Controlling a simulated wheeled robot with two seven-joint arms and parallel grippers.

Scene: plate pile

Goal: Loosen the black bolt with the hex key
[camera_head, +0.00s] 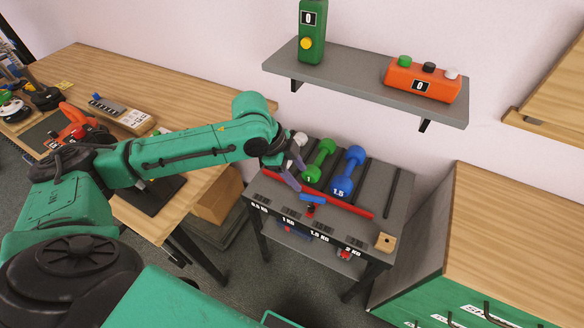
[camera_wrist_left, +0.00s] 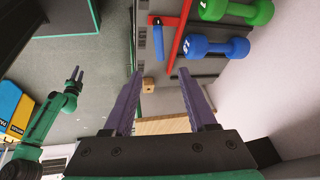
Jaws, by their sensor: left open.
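I cannot make out a hex key or a black bolt in either view. My left gripper (camera_head: 300,180) is open over the left part of the dumbbell rack, near its front edge. In the left wrist view its two dark purple fingers (camera_wrist_left: 160,75) are wide apart with nothing between them. A small blue-handled item (camera_head: 311,198) with a red part lies at the rack's front, just beyond the fingers; it also shows in the left wrist view (camera_wrist_left: 158,43). My right gripper (camera_wrist_left: 77,75) is small at the left of the wrist view; its opening is unclear.
The grey rack (camera_head: 385,225) holds a green dumbbell (camera_head: 319,161), a blue dumbbell (camera_head: 348,171) and a red bar (camera_head: 345,207). A wall shelf (camera_head: 360,88) bears a green counter box (camera_head: 312,30) and an orange button box (camera_head: 422,80). Wooden benches stand at both sides.

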